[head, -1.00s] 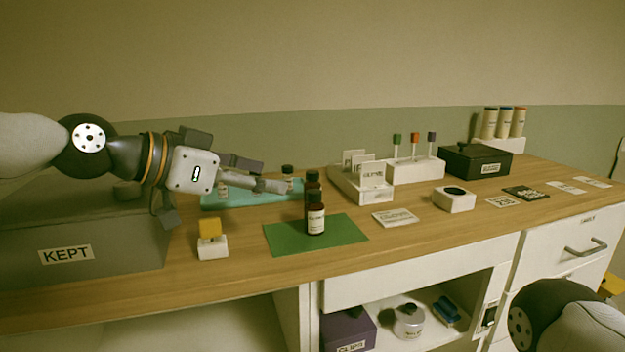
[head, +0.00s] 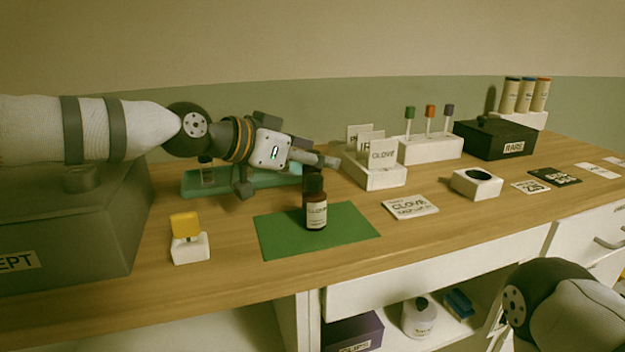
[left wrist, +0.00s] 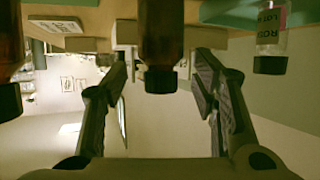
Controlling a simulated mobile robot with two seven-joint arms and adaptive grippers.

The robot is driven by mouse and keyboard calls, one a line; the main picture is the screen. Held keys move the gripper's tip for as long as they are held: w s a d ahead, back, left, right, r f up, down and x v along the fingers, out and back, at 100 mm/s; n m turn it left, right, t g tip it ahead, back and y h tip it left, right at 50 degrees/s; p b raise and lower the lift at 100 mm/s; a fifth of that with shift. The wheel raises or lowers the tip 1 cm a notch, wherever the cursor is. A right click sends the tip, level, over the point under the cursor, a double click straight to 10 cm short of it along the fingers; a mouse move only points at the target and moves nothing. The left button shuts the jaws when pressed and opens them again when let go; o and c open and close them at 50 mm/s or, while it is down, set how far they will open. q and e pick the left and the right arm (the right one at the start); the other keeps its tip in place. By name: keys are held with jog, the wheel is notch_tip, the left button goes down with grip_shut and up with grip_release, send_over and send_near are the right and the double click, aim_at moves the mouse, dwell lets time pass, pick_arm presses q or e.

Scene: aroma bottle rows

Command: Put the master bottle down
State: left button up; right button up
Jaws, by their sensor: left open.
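A brown bottle with a black cap and a CLOVE label (head: 316,212) stands upright on the green mat (head: 275,238). A second dark bottle stands just behind it, mostly hidden in the head view. In the left wrist view, which shows things upside down, a brown bottle (left wrist: 161,40) lies between the fingers of my left gripper (left wrist: 162,62). The fingers are open, with a gap on both sides. Another brown bottle (left wrist: 10,50) is at the left edge of that view. I cannot tell which bottle is the master. My right gripper is out of view.
A teal tray (head: 215,188) behind my arm bears small bottles, one labelled ROSE (left wrist: 271,42). A yellow-topped white block (head: 190,248) stands left of the mat. A white card holder (head: 375,177) and a CLOVE card (head: 410,207) are to the right.

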pick_arm(q)
jog(key=shift+r, duration=0.1)
jog(key=c, duration=0.3)
grip_shut()
